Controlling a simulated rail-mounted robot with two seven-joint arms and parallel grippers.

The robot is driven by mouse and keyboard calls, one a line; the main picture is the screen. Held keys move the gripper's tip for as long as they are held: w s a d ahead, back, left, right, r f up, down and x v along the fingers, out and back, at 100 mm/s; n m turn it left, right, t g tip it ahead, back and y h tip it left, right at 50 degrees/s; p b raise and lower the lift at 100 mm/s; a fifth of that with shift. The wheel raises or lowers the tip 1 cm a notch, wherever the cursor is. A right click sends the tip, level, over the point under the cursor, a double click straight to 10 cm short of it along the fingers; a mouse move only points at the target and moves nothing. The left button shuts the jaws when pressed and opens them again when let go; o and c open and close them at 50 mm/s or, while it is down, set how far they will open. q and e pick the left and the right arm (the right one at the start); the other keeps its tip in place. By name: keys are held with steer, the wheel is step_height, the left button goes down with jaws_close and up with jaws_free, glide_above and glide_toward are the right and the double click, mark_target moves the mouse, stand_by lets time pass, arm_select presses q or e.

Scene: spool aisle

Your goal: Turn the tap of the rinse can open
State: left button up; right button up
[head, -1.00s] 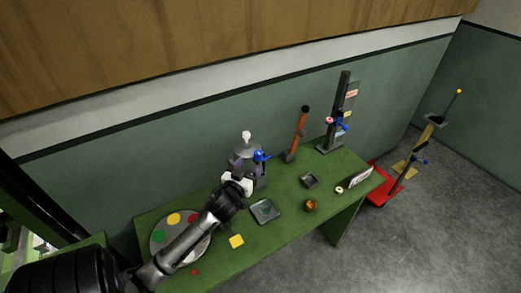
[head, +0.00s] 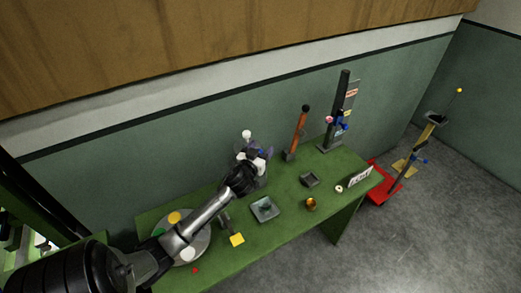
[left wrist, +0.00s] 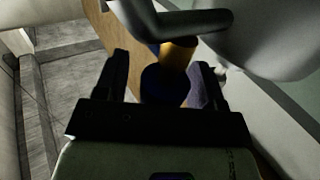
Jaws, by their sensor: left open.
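The rinse can (head: 243,149), grey with a white knob on top, stands at the back of the green table in the head view. My left gripper (head: 257,158) is in front of it and hides much of its body. The can's blue tap (head: 262,151) shows only in small part beside the gripper. In the left wrist view, the open jaws of the gripper (left wrist: 163,78) are on either side of the tap, which has a brass stem (left wrist: 178,58) and a dark blue part (left wrist: 165,84). Contact cannot be told. My right gripper is in neither view.
A dark post (head: 341,105) stands farther right. The wall is close behind.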

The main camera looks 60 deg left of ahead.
arm_select(q)
steer(key=shift+c, duration=0.4)
steer(key=c, duration=0.8)
steer(key=shift+c, duration=0.2)
